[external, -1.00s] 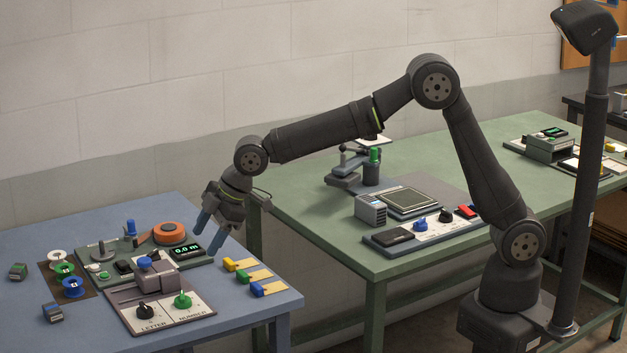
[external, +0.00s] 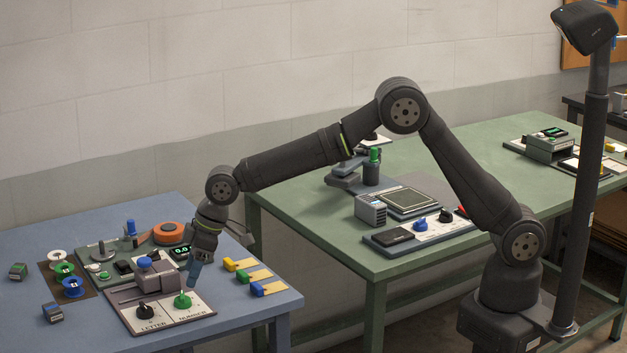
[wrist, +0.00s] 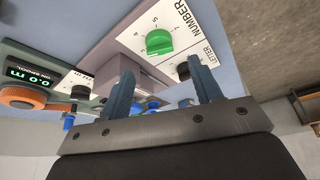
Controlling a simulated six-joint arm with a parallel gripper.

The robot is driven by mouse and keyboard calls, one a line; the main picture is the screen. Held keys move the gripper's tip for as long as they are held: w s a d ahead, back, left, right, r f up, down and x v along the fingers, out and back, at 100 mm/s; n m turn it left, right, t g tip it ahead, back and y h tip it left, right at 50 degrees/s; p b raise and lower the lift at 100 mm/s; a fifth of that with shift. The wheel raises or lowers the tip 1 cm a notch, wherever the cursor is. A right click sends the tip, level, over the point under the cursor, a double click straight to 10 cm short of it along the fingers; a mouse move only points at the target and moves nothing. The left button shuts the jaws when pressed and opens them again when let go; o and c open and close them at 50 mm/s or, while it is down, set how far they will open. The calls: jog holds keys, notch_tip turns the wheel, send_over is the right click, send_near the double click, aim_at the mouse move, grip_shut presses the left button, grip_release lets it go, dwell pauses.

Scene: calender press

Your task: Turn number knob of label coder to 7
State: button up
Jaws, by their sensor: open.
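The label coder has a white panel with a green number knob (external: 182,300) on the right and a black letter knob (external: 146,312) on the left. In the wrist view the green number knob (wrist: 159,42) shows above the fingers, with small dial digits around it; its exact setting is hard to read. The black letter knob (wrist: 183,70) is partly behind a finger there. My gripper (external: 194,275) is open and empty, pointing down just behind and to the right of the number knob, apart from it. Its two blue fingers (wrist: 163,86) show in the wrist view.
A spool counter with a green-digit display (external: 181,251) and an orange disc (external: 168,232) stands behind the coder. Yellow, green and blue blocks (external: 243,275) lie to the right. Coloured spools (external: 73,287) sit at the left.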

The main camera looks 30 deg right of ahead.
aim_at(183, 294)
jog(key=x, duration=0.6)
jog(key=shift+w+a+f, duration=0.1)
jog(key=shift+a+f, duration=0.1)
jog(key=shift+f, duration=0.05)
jog(key=c, duration=1)
